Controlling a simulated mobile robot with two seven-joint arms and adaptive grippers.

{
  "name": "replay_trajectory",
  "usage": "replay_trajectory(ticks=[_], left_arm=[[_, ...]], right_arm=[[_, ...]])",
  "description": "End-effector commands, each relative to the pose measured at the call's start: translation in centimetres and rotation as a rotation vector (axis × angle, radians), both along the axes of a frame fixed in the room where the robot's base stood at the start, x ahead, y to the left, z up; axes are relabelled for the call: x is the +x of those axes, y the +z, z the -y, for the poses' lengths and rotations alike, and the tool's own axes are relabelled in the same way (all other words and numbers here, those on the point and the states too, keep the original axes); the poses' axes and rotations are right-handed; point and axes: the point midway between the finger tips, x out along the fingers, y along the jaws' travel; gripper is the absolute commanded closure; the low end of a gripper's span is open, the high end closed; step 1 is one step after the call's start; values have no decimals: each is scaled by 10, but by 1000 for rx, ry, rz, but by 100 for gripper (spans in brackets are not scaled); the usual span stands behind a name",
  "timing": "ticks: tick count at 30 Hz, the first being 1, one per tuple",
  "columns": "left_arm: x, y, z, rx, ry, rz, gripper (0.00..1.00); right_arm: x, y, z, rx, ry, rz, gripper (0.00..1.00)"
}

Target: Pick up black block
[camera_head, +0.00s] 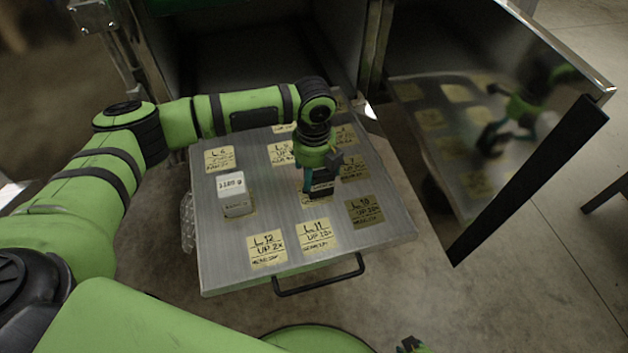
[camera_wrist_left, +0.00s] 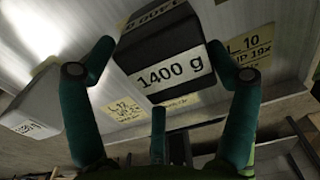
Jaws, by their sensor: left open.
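The black block (camera_head: 323,190) stands on the metal tray among yellow labels. In the left wrist view the black block (camera_wrist_left: 163,48) shows white "1400 g" labels. My left gripper (camera_head: 320,172) is over the block, pointing down from above. In the wrist view its two green fingers are open, one on each side of the block. I cannot tell whether either finger touches it. The gripper hides part of the block in the head view. My right gripper is not clearly seen.
A white block (camera_head: 236,194) stands left of the black one; it also shows in the wrist view (camera_wrist_left: 38,105). The tray (camera_head: 222,268) has a black front handle (camera_head: 318,283). A reflective open door (camera_head: 480,110) stands at the right.

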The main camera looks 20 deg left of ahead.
Motion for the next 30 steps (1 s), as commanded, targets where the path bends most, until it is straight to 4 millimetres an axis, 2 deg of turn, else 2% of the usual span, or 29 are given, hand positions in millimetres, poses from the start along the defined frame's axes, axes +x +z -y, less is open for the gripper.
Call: replay_trajectory(ticks=[1, 4, 14, 15, 17, 19, 20, 30], left_arm=[[-3, -17, -1, 9, 1, -8, 14], [-4, -30, -1, 10, 2, -9, 14], [-4, -37, -2, 12, 2, -11, 14], [-4, -37, -3, 13, 2, -11, 21], [-4, -37, -3, 14, 2, -12, 45], [-4, -37, -3, 14, 3, -12, 73], [-4, -37, -3, 14, 3, -12, 79], [-3, -35, -2, 11, 2, -7, 83]], right_arm=[[-1, -2, 0, 1, -2, -5, 60], [-1, -1, -1, -1, -4, -16, 60], [-2, 1, -1, -1, -5, -24, 60], [-2, 1, -1, -1, -5, -24, 60], [-2, 1, -1, -1, -5, -24, 60], [-2, 1, -1, -2, -4, -24, 60], [-2, 1, -1, -2, -4, -24, 60], [-2, 1, -2, -2, -4, -23, 60]])
